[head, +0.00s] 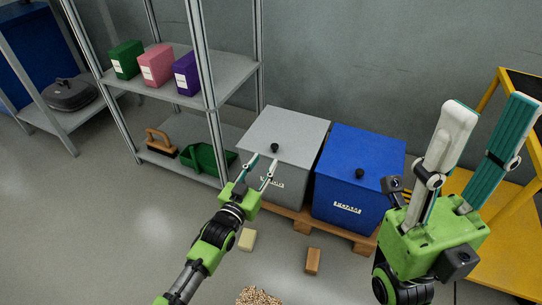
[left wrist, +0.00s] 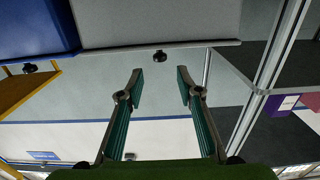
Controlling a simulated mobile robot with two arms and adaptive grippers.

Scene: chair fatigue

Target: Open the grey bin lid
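The grey bin (head: 290,185) stands on a low wooden pallet, with its flat grey lid (head: 290,128) shut. A round black knob (head: 274,147) sits near the lid's front edge. My left gripper (head: 262,164) is open and empty, in front of the bin with its fingertips just short of the knob in the head view. In the left wrist view, which looks upside down, the knob (left wrist: 159,57) lies beyond the gap between the fingertips (left wrist: 159,78), apart from them. My right gripper (head: 490,112) is open and empty, raised at the right.
A blue bin (head: 358,175) with a black knob stands right beside the grey one. A metal shelf (head: 232,82) with coloured boxes stands to the left. Loose blocks (head: 313,260) and a pile of pellets (head: 258,297) lie on the floor. A yellow frame (head: 500,235) is at the right.

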